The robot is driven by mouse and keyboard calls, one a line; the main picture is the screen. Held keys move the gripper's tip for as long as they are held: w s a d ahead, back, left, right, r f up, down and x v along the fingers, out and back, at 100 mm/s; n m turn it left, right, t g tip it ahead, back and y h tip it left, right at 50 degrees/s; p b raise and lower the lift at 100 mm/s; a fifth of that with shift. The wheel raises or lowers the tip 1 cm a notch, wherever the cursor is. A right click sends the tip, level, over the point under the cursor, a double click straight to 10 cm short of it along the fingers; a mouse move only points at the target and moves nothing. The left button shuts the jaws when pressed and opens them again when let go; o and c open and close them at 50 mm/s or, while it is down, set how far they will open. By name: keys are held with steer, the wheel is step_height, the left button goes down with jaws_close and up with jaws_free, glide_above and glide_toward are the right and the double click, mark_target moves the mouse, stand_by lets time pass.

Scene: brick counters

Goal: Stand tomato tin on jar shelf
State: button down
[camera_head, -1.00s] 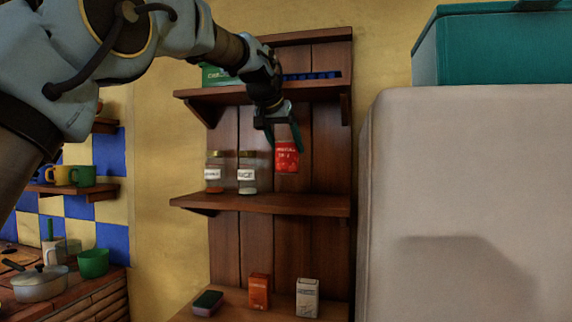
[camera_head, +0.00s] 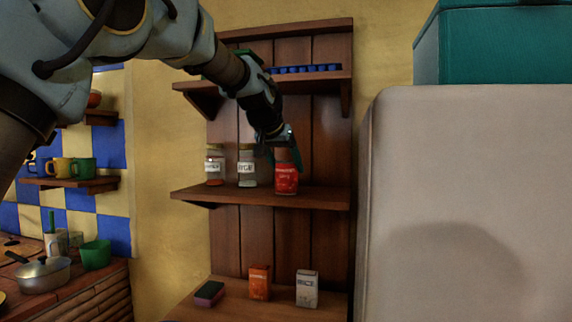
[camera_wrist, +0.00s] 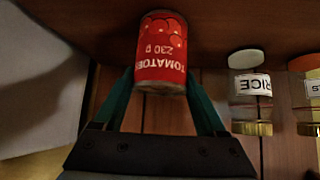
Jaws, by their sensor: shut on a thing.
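My gripper (camera_head: 284,152) is shut on the tin from above and behind the arm's end. In the wrist view the tin (camera_wrist: 162,50) sits upside down in the picture between the teal fingers of my gripper (camera_wrist: 162,88). The jar shelf (camera_head: 240,196) is a brown wooden board holding the rice jar (camera_head: 247,168) and another labelled jar (camera_head: 214,166).
The upper shelf (camera_head: 310,78) holds a blue item (camera_head: 306,69). The lower shelf holds a sponge (camera_head: 209,292), an orange box (camera_head: 260,282) and a white box (camera_head: 307,288). A pale fridge-like block (camera_head: 460,190) stands right. Shelf room right of the tin is free.

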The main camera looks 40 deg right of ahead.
jaws_free()
steer(key=shift+f, duration=0.1)
steer(key=shift+r, duration=0.25)
steer(key=b+v, duration=0.2)
steer(key=v, duration=1)
steer(key=shift+f, duration=0.1)
